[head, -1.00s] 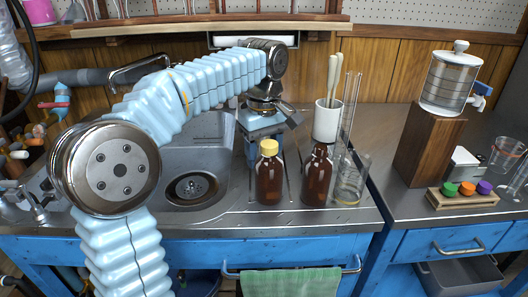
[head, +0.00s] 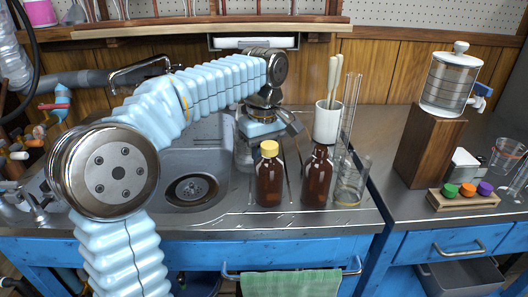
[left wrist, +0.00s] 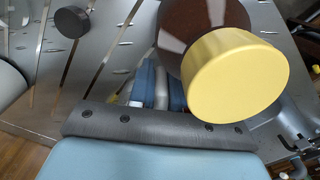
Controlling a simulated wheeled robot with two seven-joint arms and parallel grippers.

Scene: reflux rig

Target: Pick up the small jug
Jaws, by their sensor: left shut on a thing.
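My left gripper (head: 262,130) points down behind the yellow-capped brown bottle (head: 268,178), over the metal worktop at the sink's right edge. In the left wrist view its blue fingers (left wrist: 161,85) are close together, shut on a pale, narrow piece between them. A faint, see-through grey shape (head: 243,154) shows just below the gripper, left of the bottle. It may be the small jug, but bottle and gripper hide much of it and I cannot make out its outline. The yellow cap (left wrist: 236,75) fills the right of the wrist view, close to the fingers. My right gripper is not in view.
A black-capped brown bottle (head: 318,177), a glass beaker (head: 350,185), a tall glass tube and a white pot with utensils (head: 327,122) stand right of the gripper. The sink basin (head: 192,188) lies left. A dispenser (head: 450,80) stands on a wooden block at right.

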